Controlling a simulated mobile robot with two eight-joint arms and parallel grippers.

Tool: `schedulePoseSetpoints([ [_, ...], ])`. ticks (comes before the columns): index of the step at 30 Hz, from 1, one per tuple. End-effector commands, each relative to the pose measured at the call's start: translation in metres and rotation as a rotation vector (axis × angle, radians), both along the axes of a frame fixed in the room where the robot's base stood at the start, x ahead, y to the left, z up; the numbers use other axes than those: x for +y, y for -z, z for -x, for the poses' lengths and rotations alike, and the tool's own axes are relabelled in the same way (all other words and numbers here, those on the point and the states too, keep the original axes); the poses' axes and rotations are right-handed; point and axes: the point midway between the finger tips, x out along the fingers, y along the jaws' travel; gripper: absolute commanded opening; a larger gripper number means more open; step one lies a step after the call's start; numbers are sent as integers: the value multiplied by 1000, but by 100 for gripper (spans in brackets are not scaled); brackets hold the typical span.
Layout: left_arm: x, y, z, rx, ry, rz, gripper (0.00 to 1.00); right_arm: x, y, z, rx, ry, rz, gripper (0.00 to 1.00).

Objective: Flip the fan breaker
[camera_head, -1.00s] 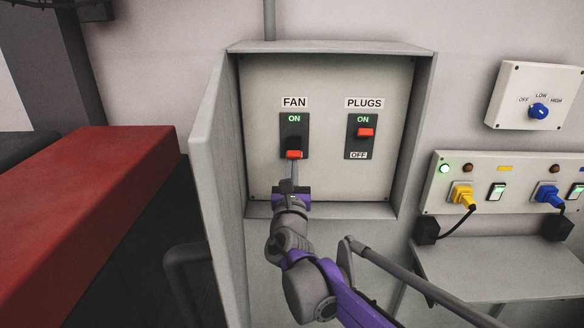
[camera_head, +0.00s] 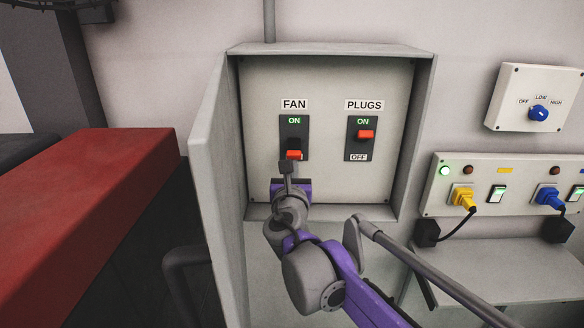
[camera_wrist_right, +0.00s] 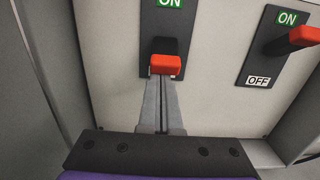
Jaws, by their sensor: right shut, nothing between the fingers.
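The fan breaker (camera_head: 294,136) is a dark plate under a FAN label, with a green ON mark at its top. Its red lever (camera_head: 294,154) sits low on the plate, away from ON. Any lower label is hidden. My right gripper (camera_head: 288,165) is just below the lever. In the right wrist view, its grey fingers (camera_wrist_right: 162,82) are shut together, with their tips right under the red lever (camera_wrist_right: 165,65) and overlapping its lower edge. I cannot tell whether they touch it. My left gripper is not in view.
The plugs breaker (camera_head: 362,138) stands to the right, its red lever up near ON. Both are inside a grey box whose side walls and open door (camera_head: 216,180) flank my right arm. A panel (camera_head: 500,185) with plugs and a dial box (camera_head: 536,95) are further right.

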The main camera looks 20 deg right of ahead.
Motion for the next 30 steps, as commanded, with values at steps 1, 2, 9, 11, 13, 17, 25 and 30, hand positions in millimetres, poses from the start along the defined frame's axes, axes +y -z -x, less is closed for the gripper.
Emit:
schedulePoseSetpoints([
  [1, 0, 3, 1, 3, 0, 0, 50, 1, -2, 2, 35, -1, -12, 0],
  [2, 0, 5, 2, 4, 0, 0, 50, 1, -3, 3, 58, -1, -19, 0],
  [9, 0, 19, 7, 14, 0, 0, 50, 3, -16, 9, 257, -1, -77, 0],
  [11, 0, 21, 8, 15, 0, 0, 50, 3, -20, 10, 300, 0, -88, 0],
  [13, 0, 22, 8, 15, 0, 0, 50, 3, -24, 10, 350, 0, -103, 0],
  [17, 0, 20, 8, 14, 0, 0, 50, 3, -32, 12, 400, 0, -114, 0],
  [25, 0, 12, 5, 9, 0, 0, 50, 4, -45, 12, 397, 0, -114, 0],
  [30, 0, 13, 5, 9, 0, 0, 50, 4, -44, 12, 397, 0, -113, 0],
])
